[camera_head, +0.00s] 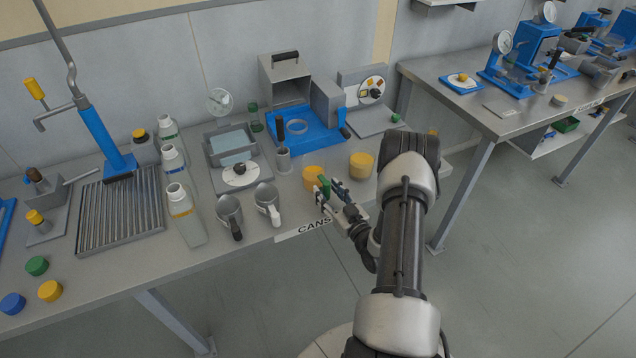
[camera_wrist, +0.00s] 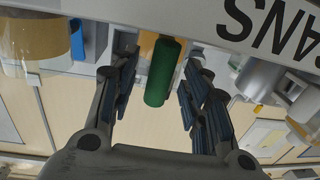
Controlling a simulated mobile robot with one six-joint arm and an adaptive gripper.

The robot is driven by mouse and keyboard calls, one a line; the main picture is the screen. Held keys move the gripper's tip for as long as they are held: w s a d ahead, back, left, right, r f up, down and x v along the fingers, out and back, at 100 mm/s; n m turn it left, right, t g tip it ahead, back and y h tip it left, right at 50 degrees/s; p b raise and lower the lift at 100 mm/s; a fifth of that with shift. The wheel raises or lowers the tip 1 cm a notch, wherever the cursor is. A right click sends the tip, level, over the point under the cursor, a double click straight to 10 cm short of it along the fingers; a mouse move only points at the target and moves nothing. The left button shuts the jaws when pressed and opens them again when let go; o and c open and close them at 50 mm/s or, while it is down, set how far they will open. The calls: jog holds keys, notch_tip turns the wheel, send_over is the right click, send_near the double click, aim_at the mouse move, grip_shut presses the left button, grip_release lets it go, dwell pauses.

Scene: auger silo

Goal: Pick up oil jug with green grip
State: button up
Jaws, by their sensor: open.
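The oil jug (camera_head: 312,176) is a short yellow-orange container near the front edge of the bench, above the "CANS" label. Its green grip (camera_head: 325,186) faces my gripper. In the wrist view the green grip (camera_wrist: 165,75) hangs centrally in the gap between my fingers, with a strip of the orange body (camera_wrist: 147,44) behind it. My gripper (camera_head: 332,190) is open, one finger on each side of the grip in the picture. A gap shows on both sides. I cannot tell how deep the grip sits between the fingers.
A second yellow container (camera_head: 361,165) stands just right of the jug. A grey holder with a dark-handled tool (camera_head: 284,160) is behind. The bench front has a "CANS" label (camera_head: 312,224).

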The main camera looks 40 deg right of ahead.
jog(key=shift+c, duration=0.5)
grip_shut()
